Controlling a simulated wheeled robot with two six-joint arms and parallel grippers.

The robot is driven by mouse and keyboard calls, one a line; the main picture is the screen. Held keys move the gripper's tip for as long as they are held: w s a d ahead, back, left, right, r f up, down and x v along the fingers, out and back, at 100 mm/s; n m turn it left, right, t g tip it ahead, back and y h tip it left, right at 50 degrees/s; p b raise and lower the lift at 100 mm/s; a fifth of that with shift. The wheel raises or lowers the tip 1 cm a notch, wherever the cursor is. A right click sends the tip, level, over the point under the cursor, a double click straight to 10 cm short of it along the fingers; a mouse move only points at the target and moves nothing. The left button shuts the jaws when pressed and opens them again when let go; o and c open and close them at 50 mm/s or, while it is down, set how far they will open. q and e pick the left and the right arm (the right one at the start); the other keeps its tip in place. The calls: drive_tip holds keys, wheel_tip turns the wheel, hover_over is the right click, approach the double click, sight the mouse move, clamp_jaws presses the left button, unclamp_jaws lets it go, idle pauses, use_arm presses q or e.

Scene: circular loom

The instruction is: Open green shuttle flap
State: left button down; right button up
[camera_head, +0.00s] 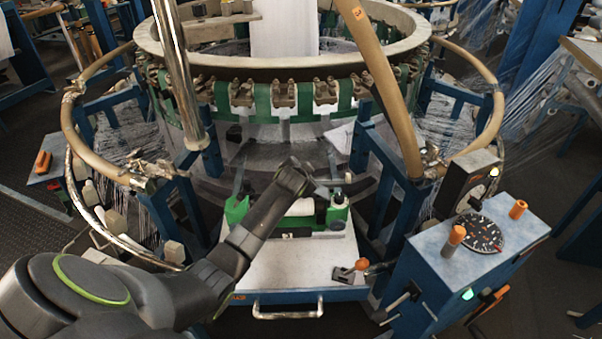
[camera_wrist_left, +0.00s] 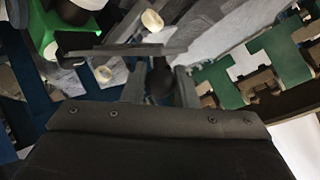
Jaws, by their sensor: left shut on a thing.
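The green shuttle (camera_head: 338,213) lies across the pale tray table (camera_head: 300,262), with a green end block on each side and a white part between them. Its green body also shows at the upper left of the left wrist view (camera_wrist_left: 50,35). My left gripper (camera_head: 322,187) is above the shuttle's right half. In the left wrist view its two fingers (camera_wrist_left: 160,88) are closed around a dark round knob (camera_wrist_left: 160,75). A flat grey bar (camera_wrist_left: 120,50) lies by the knob, with white rollers (camera_wrist_left: 152,20) beside it. My arm hides part of the shuttle. My right gripper is not in view.
The loom's big ring (camera_head: 285,68) with green band stands behind the shuttle. A curved tan pipe (camera_head: 385,90) comes down at right. A blue control box (camera_head: 465,265) stands at right, and an orange-knobbed lever (camera_head: 360,264) is at the tray's right edge.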

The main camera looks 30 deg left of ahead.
use_arm(q)
drive_tip(key=shift+w+d+r, duration=0.1)
drive_tip(key=shift+w+r, duration=0.05)
drive_tip(key=shift+r, duration=0.1)
drive_tip(key=c, duration=1.5)
unclamp_jaws()
drive_tip(key=shift+d, duration=0.1)
drive_tip(key=shift+f, duration=0.1)
drive_tip(key=shift+s+r, duration=0.2)
drive_tip(key=shift+s, duration=0.25)
drive_tip(key=v, duration=1.6)
drive_tip(key=shift+s+d+r+b, duration=0.1)
drive_tip(key=shift+s+r+b, duration=0.1)
drive_tip(key=shift+b, duration=0.2)
